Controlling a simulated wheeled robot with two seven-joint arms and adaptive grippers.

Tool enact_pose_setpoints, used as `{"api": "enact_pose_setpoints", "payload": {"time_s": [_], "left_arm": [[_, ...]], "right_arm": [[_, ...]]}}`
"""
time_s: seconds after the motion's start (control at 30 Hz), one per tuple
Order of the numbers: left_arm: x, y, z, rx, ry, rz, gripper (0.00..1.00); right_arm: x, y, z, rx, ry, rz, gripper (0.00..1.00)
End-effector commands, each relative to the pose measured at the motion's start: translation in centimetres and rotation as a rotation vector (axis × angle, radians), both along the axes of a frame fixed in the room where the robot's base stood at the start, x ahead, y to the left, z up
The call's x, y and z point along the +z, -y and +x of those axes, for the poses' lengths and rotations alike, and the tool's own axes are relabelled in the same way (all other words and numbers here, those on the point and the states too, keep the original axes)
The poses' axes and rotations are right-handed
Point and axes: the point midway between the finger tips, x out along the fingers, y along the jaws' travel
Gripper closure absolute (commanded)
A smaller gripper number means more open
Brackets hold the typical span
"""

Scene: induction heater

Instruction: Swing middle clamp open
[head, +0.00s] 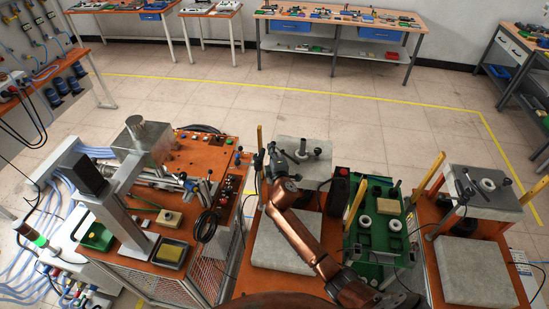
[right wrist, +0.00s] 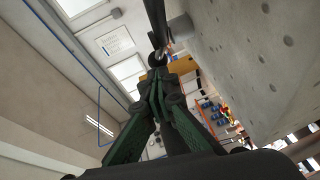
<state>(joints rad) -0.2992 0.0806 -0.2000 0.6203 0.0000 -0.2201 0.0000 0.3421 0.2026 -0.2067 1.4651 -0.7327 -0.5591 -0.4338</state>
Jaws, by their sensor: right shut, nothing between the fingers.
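The middle station has an upright grey block (head: 313,172) on its orange table, with dark posts and a ring on top. My right arm reaches over this station, and its gripper (head: 272,158) is at the left edge of the block. In the right wrist view the gripper (right wrist: 159,75) has its green-padded fingers together at the tips, empty. A dark bar with a round end (right wrist: 156,30), likely the clamp handle, is right at the fingertips. I cannot tell whether they touch. How far the clamp is swung is hidden by the gripper. My left gripper is out of view.
A flat grey slab (head: 287,245) lies in front of the block. A green fixture (head: 378,232) stands to the right, then another station with a grey block (head: 482,192). A cluttered orange bench (head: 190,160) is at left. Yellow posts (head: 355,200) stand close by.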

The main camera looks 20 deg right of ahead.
Motion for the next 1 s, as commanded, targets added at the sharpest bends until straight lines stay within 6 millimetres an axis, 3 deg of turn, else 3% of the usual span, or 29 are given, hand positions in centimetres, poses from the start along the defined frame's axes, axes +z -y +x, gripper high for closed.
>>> {"api": "enact_pose_setpoints", "payload": {"time_s": [1.0], "left_arm": [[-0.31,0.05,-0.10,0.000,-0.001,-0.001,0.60]], "right_arm": [[0.06,0.68,1.15,0.003,0.000,-0.001,1.00]]}}
